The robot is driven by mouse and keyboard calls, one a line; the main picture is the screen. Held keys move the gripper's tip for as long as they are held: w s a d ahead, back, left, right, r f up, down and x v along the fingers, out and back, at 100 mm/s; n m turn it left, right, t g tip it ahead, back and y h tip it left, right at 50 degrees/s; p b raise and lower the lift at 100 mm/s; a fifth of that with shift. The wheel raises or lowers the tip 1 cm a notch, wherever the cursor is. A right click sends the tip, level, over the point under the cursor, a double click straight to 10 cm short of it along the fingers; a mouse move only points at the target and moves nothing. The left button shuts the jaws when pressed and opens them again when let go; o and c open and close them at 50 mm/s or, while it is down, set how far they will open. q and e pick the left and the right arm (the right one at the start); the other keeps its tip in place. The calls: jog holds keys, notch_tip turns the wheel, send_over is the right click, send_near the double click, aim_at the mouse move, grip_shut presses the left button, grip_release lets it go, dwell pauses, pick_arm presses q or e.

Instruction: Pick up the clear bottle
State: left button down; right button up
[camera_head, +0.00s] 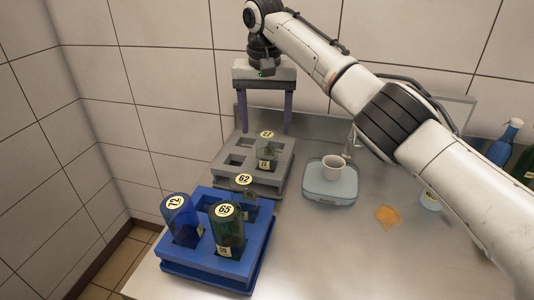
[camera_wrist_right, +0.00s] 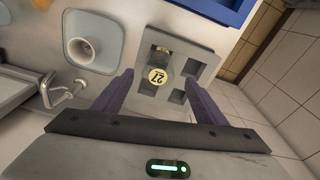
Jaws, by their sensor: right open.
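A see-through bottle (camera_head: 268,152) with a round label 27 on top stands upright in a grey rack (camera_head: 228,177). In the wrist view its label (camera_wrist_right: 157,76) shows between my fingers. My right gripper (camera_head: 266,131) is open above the grey rack, fingers pointing down on either side of the bottle's top. The gripper (camera_wrist_right: 159,78) holds nothing, and I see no contact with the bottle. A round label 62 (camera_head: 244,179) shows at the back of the blue crate (camera_head: 262,248); the bottle under it is hard to make out. My left gripper is not in view.
The blue crate also holds a blue bottle (camera_head: 181,220) and a green bottle (camera_head: 227,232). A pale tray (camera_head: 330,190) with a white cup (camera_head: 333,167) stands right of the grey rack. An orange patch (camera_head: 387,216) lies on the metal counter. Tiled walls close off the back and left.

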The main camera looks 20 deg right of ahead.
aim_at(267, 152)
jog(key=f, duration=0.6)
jog(key=f+p, duration=0.1)
jog(key=f, duration=0.2)
jog(key=shift+w+d+f, duration=0.35)
jog(key=shift+w, duration=0.05)
jog(key=c, duration=1.2)
